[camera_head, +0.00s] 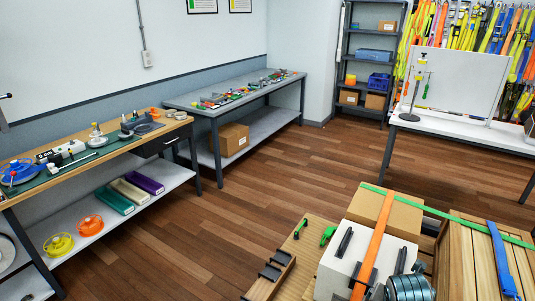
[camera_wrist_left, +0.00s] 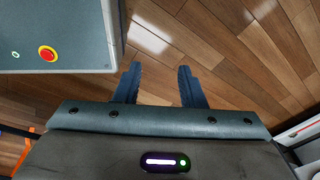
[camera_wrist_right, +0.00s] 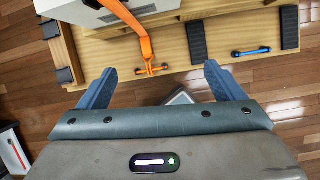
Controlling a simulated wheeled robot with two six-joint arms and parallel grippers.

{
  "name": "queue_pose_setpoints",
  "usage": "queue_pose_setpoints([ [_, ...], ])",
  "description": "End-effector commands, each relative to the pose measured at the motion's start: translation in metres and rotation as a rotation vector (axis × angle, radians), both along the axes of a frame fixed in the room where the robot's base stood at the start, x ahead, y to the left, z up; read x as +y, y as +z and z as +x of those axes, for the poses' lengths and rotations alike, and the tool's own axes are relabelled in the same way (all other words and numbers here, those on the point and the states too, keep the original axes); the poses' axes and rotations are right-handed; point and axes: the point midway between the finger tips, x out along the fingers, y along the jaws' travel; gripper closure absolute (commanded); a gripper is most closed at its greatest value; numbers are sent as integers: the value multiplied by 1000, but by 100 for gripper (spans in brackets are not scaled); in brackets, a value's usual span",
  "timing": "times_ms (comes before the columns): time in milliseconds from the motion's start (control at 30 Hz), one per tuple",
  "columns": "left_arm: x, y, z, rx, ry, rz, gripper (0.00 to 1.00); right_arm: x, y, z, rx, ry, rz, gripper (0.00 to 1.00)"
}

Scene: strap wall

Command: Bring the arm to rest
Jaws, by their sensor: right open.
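My left gripper (camera_wrist_left: 160,84) shows in the left wrist view with its two dark blue fingers apart and nothing between them. Bare wooden floor lies beyond it. My right gripper (camera_wrist_right: 160,72) shows in the right wrist view with its blue fingers wide apart, empty. Past its fingertips is a wooden pallet (camera_wrist_right: 170,55). An orange strap (camera_wrist_right: 132,20) hangs to an orange hook end there, lying between the fingers in the picture; I see no grip on it. In the head view the same orange strap (camera_head: 374,240) crosses a white box (camera_head: 338,268) and a cardboard box (camera_head: 402,215).
A green strap (camera_head: 450,214) runs over to a wooden crate (camera_head: 465,255) with a blue strap (camera_head: 503,262). In the left wrist view, a grey panel with a red button (camera_wrist_left: 47,54) is close by at upper left. Workbenches line the left wall; the middle floor (camera_head: 280,160) is free.

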Motion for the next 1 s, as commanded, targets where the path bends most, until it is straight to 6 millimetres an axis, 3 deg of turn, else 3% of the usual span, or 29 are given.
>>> queue_pose_setpoints([
  [467, 0, -1, -8, 13, 1, 0, 64, 3, -25, -42, -87, -450, 180, 11],
  [633, 0, -2, -15, 22, 1, 1, 64, 5, -39, -73, -147, -778, 310, 11],
  [1000, 0, -1, -10, 15, 1, 0, 64, 13, -57, -146, -261, -1583, 621, 11],
])
